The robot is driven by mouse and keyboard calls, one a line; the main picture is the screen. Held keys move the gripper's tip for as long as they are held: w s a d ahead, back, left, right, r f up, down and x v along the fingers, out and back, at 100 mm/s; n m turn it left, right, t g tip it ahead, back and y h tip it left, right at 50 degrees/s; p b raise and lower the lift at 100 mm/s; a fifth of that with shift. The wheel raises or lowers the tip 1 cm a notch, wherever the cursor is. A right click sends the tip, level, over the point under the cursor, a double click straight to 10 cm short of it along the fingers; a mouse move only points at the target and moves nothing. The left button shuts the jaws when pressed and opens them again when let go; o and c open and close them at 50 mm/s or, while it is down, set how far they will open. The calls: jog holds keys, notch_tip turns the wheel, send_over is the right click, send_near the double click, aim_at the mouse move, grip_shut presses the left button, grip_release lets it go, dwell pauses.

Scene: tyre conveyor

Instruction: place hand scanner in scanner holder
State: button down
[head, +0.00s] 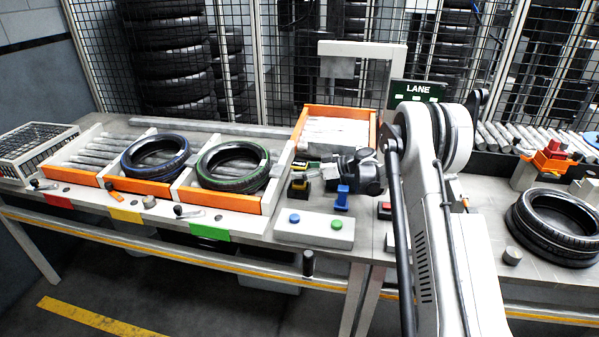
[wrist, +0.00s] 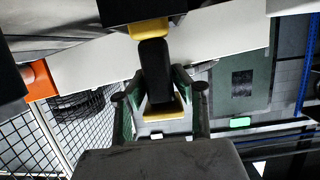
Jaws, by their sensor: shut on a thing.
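The hand scanner (wrist: 154,65) is black with yellow parts. In the wrist view its dark grip stands between the two fingers of my gripper (wrist: 158,85), which is shut on it. In the head view the scanner (head: 299,187) shows as a small black and yellow shape at the left end of my gripper (head: 316,172), above the table behind the button box. A small blue stand (head: 342,198) is just right of and below the scanner; it may be the scanner holder, but I cannot tell for sure. The scanner looks apart from it.
A white box with a blue and a green button (head: 315,229) lies in front of the scanner. Two tyres (head: 233,168) sit in orange-fronted bays to the left. An orange-edged tray (head: 335,131) is behind. Another tyre (head: 556,226) lies at the right.

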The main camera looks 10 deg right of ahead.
jog(key=c, duration=1.4)
grip_release()
jog(key=shift+f, duration=0.1)
jog(key=shift+c, duration=0.2)
